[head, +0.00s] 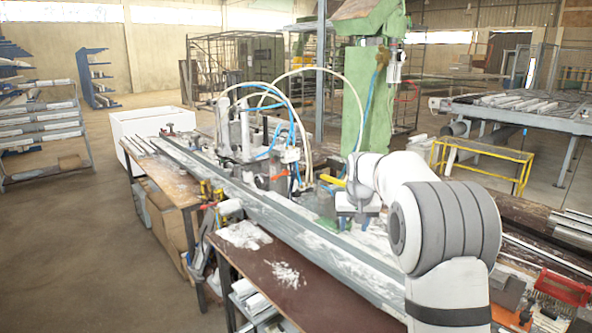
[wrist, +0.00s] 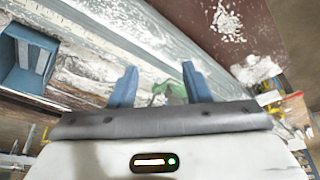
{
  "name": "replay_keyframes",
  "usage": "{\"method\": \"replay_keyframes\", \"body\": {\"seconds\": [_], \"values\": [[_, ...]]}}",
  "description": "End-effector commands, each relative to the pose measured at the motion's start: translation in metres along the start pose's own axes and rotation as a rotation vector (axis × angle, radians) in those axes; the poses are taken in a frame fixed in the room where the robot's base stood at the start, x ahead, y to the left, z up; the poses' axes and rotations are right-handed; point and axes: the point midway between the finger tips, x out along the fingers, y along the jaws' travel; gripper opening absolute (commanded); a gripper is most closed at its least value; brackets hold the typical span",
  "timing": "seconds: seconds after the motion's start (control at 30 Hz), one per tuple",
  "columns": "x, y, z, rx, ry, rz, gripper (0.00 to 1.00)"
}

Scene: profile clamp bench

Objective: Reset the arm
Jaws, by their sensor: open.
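My gripper (head: 357,221) hangs over the clamp bench in the head view, with my white and grey arm reaching to it from the right. In the wrist view, its two blue fingers (wrist: 159,82) stand well apart, open, with nothing held between them. Beyond the fingers lie a green patch (wrist: 168,90) and a dusty, whitish bench surface (wrist: 85,75). The exact height of the fingertips above the bench is hard to tell.
A long grey metal profile rail (head: 290,228) runs along the bench. Clamps with blue and white hoses (head: 285,100) and a green machine column (head: 362,95) stand behind. A dark red board (head: 290,280) with white shavings lies in front. A blue square box (wrist: 26,58) shows in the wrist view.

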Motion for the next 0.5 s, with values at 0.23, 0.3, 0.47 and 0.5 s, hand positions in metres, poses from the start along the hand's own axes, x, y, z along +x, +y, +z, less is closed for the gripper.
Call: {"method": "replay_keyframes", "body": {"seconds": [0.23,0.3,0.47,0.5], "values": [[-0.078,0.004,0.093,-0.015,-0.015,-0.005,0.44],[-0.093,0.005,0.123,-0.019,-0.022,-0.006,0.44],[-0.121,0.008,0.197,-0.03,-0.036,-0.009,0.44],[-0.126,0.009,0.216,-0.033,-0.038,-0.01,0.44]]}}
